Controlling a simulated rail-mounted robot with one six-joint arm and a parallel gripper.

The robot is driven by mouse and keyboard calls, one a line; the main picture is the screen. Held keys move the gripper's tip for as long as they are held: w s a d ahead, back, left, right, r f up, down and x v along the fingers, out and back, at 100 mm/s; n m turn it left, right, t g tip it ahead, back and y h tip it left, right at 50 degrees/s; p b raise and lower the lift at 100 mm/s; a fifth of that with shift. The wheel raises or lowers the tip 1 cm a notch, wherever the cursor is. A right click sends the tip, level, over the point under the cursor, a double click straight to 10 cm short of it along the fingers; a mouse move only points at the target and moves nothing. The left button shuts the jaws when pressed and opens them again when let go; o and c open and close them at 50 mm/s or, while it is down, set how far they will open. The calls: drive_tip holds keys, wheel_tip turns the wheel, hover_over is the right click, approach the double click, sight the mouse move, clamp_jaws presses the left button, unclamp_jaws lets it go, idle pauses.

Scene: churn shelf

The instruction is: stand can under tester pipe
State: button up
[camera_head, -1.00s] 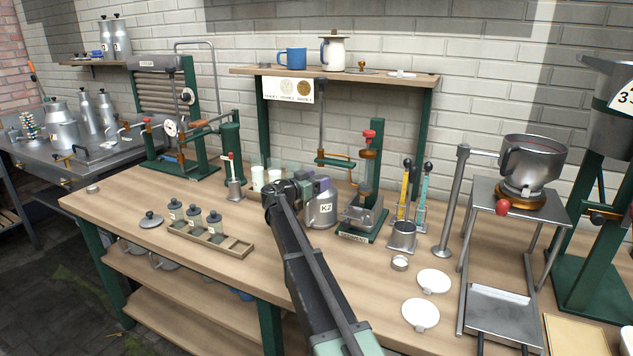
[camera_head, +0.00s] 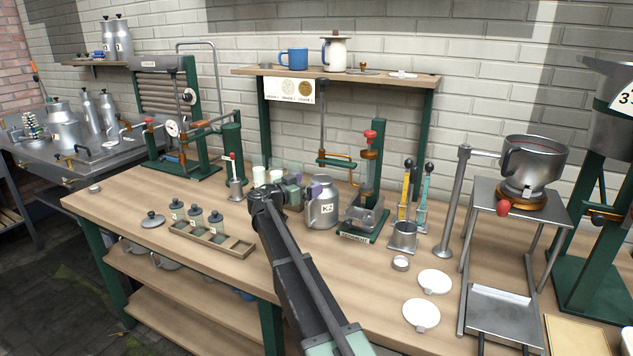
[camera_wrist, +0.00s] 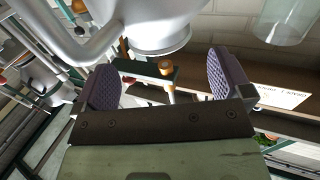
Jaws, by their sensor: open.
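A metal can (camera_head: 321,207) with a K-2 label stands upright on the bench, just left of the tester (camera_head: 366,195). The tester has a green base, a glass tube and a red knob. A thin copper-coloured pipe (camera_head: 337,163) shows behind and above the can; I cannot tell whether the can is directly under it. My gripper (camera_head: 292,189) is open and empty, left of the can and apart from it. In the wrist view, its purple-padded fingers (camera_wrist: 161,82) are spread wide, with a shiny metal vessel, probably the can, beyond them.
A wooden rack (camera_head: 212,239) with several small lidded pots lies left of my arm. A small metal cup (camera_head: 403,236) and white discs (camera_head: 434,281) lie to the right.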

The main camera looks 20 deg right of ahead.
drive_tip(key=v, duration=0.7)
